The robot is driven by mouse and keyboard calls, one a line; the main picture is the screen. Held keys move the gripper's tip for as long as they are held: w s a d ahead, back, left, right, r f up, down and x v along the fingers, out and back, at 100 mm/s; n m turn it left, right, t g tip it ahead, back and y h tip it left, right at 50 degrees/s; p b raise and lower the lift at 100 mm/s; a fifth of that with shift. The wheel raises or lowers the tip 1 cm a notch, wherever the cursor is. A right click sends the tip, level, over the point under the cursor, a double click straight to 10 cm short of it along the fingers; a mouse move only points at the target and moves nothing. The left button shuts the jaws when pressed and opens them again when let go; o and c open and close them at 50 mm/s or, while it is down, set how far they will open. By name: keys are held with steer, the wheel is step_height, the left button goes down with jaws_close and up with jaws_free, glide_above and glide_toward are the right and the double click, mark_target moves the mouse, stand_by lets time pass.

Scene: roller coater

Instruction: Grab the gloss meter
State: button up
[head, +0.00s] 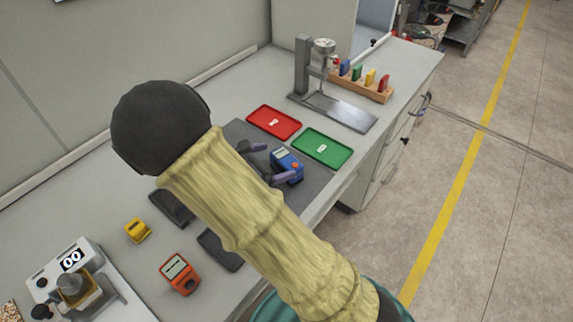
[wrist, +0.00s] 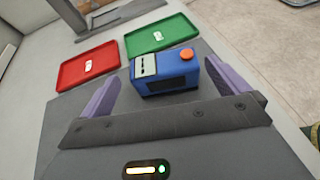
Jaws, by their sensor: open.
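A blue boxy meter (head: 287,166) with a pale display and an orange-red button sits on the dark grey mat; I take it to be the gloss meter. It also shows in the wrist view (wrist: 166,74). My gripper (head: 265,163) is open, its two purple fingers on either side of the meter's near part. Contact is not visible. My arm hides part of the mat in the head view.
Red tray (head: 262,117) and green tray (head: 336,157) lie just beyond the meter. A grey stand (head: 304,70) and a wooden rack (head: 360,88) of coloured blocks stand farther back. An orange-red meter (head: 178,285) and a yellow gadget (head: 138,231) lie nearer. The bench edge is close on the right.

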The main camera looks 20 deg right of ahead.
mark_target(286, 159)
steer(key=shift+d, duration=0.1)
steer(key=x, duration=0.5)
steer(key=shift+s, duration=0.1)
stand_by(0.5)
steer(key=c, duration=0.9)
step_height(286, 159, up, 18)
steer(key=shift+p, duration=0.85)
